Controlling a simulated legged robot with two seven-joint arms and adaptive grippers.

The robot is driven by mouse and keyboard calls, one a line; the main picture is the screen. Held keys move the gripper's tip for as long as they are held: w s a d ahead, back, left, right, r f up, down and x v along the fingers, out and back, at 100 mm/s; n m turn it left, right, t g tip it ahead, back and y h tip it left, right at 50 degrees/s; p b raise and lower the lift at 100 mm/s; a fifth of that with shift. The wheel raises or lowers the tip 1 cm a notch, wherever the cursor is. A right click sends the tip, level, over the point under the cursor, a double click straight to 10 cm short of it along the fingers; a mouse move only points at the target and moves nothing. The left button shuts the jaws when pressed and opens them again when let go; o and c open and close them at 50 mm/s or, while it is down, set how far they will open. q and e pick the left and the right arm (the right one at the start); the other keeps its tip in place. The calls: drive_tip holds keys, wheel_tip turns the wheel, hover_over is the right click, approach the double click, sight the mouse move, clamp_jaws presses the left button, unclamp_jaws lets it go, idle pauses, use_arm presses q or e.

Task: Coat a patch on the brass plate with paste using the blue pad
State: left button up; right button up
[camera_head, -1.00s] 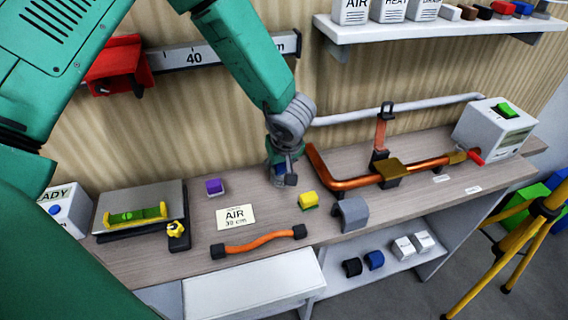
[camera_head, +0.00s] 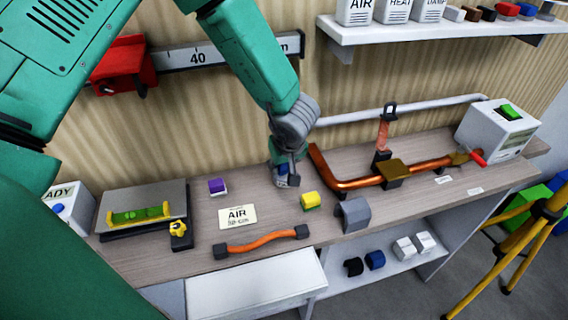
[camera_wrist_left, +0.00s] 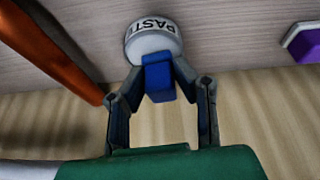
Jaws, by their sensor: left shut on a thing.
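My left gripper (camera_head: 285,172) is at the back of the bench, left of the copper pipe. In the left wrist view, my left gripper (camera_wrist_left: 158,85) is shut on the blue pad (camera_wrist_left: 158,76). The pad is at the white, round paste container (camera_wrist_left: 150,40), marked PASTE, and overlaps its near edge; I cannot tell whether they touch. In the head view the gripper mostly hides pad and container. My right gripper is not in view.
An upright copper piece with a clamp (camera_head: 384,135) stands behind the brass plate. A white-grey box (camera_head: 497,128) is at the right.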

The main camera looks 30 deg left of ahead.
use_arm(q)
drive_tip(key=shift+d+r, duration=0.2)
drive_tip(key=shift+d, duration=0.55)
drive_tip(key=shift+a+f+p, duration=0.15)
drive_tip(key=shift+a+p, duration=0.15)
drive_tip(key=shift+a, duration=0.3)
drive_tip(key=shift+d, duration=0.5)
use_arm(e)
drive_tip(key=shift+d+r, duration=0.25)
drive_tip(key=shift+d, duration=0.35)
use_arm(q)
drive_tip(key=shift+a, duration=0.4)
clamp_jaws()
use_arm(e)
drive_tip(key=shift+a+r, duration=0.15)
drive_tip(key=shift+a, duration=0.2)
use_arm(q)
drive_tip(key=shift+d+p, duration=0.3)
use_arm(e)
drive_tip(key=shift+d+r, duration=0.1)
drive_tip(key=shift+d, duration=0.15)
use_arm(q)
drive_tip(key=shift+a, duration=0.2)
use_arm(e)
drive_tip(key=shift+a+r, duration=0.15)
use_arm(q)
drive_tip(key=shift+d, duration=0.1)
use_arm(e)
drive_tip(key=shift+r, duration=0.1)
